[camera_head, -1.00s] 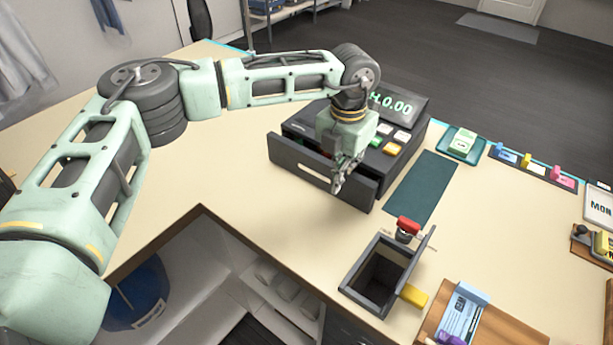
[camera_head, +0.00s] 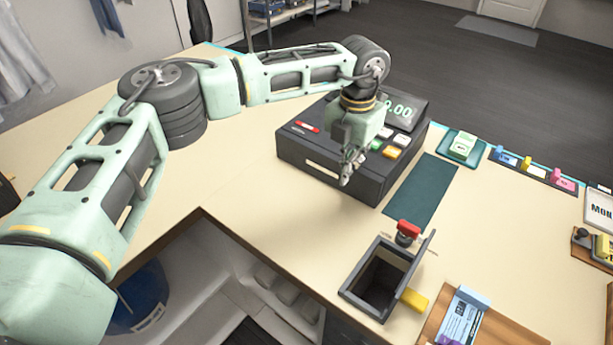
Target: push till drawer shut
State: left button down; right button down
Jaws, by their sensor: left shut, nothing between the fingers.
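The dark cash register (camera_head: 390,172) stands on the cream counter, with a lit green display and coloured keys on top. Its drawer front (camera_head: 320,170), with a pale label, sits flush with the register's body; no gap shows. My left gripper (camera_head: 346,182) is shut and empty, pointing down at the right part of the drawer front. It covers part of the front and some of the keys. I cannot tell whether its fingertips touch the front. My right gripper is not in view.
A dark open box (camera_head: 346,290) with a raised lid and a red-topped item (camera_head: 408,230) stand nearer on the counter. A teal mat (camera_head: 422,190) lies right of the register. The counter left of the register is clear.

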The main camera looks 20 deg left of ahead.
pick_arm(q)
notch_tip(320, 180, up, 7)
jog(key=s+p, duration=0.1)
jog(key=p, duration=0.1)
jog(key=shift+s+a+p, duration=0.15)
jog(key=shift+a+p, duration=0.05)
jog(key=shift+p, duration=0.2)
jog(key=shift+f, duration=0.15)
dwell(0.3)
